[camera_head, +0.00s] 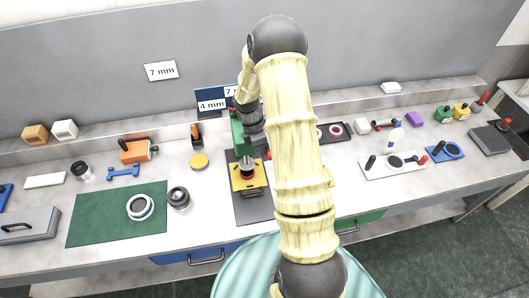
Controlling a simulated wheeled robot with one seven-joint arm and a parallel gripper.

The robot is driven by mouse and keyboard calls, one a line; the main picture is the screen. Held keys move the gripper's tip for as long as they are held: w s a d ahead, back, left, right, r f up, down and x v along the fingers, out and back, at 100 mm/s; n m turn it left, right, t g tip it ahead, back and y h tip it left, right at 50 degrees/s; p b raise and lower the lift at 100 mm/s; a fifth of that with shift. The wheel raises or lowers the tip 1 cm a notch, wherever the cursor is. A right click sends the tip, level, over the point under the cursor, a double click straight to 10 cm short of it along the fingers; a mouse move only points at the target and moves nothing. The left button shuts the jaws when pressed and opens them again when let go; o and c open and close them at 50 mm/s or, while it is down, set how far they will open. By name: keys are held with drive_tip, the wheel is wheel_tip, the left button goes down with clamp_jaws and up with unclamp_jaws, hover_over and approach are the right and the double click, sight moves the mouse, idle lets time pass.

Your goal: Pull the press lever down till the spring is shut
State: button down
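The press stands near the middle of the bench. Its green column (237,132) rises at the back, and a yellow block (246,177) with a dark round part on top sits at its front on a dark base plate (250,208). My arm crosses in front of the press's right side and hides much of it. A small red part (268,154) shows beside my arm; I cannot tell if it is the lever's knob. The spring cannot be made out. My gripper (256,143) is near the press column, small and partly hidden, and its fingers cannot be told apart.
A green mat (115,225) with a white ring (140,207) lies at left, a dark cylinder (179,198) beside it. A yellow disc (199,161) lies left of the press. A white tray (381,173) with tools is at right. Blue label boards (211,105) stand behind the press.

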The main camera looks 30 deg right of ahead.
drive_tip(key=shift+s+d, duration=0.15)
drive_tip(key=shift+d, duration=0.35)
drive_tip(key=w+a+r+b, duration=0.1)
drive_tip(key=w+r, duration=0.7)
drive_tip(key=r, duration=0.3)
drive_tip(key=shift+a+r, duration=0.35)
drive_tip(key=shift+s+a+b, duration=0.1)
drive_tip(key=shift+b, duration=0.2)
drive_tip(key=s+a+f+m+t+b, duration=0.2)
drive_tip(key=s+a+m+t+b, duration=0.1)
drive_tip(key=s+m, duration=0.4)
drive_tip(key=s+a+f+m+t+y+b, duration=0.1)
drive_tip(key=s+a+f+m+t+b, duration=0.2)
drive_tip(key=s+a+m+b, duration=0.2)
drive_tip(key=s+a+m, duration=0.3)
drive_tip(key=s, duration=0.4)
drive_tip(key=shift+s+a, duration=0.15)
drive_tip(key=shift+s, duration=0.25)
